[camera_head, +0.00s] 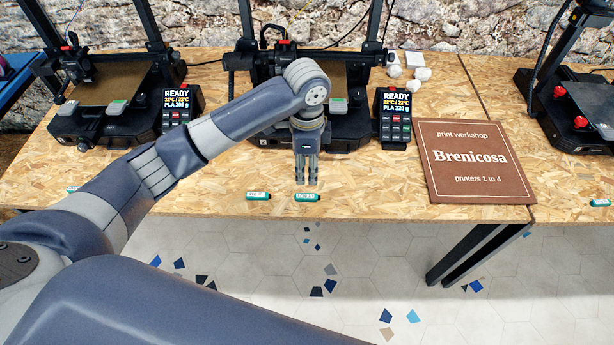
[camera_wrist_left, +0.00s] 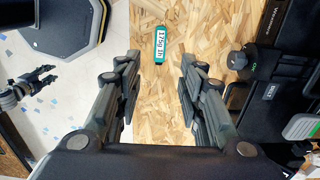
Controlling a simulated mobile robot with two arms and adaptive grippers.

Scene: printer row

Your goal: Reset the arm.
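My left arm reaches from the left across the table in the head view. Its gripper (camera_head: 306,182) points down in front of the middle printer, above the table near its front edge. In the left wrist view the two fingers (camera_wrist_left: 162,65) stand well apart with nothing between them, so it is open and empty. A green tag (camera_head: 307,197) lies just in front of the fingertips in the head view. My right gripper (camera_wrist_left: 40,80) shows small at the left of the left wrist view, over the floor; its finger opening is too small to judge.
Another green tag (camera_head: 258,196) lies left of the first. Printers stand behind: a left one (camera_head: 110,100), a middle one (camera_head: 345,125) close to my gripper, and one at right (camera_head: 570,110). A brown sign (camera_head: 472,160) lies right of the arm. Bare table (camera_head: 225,175) lies between.

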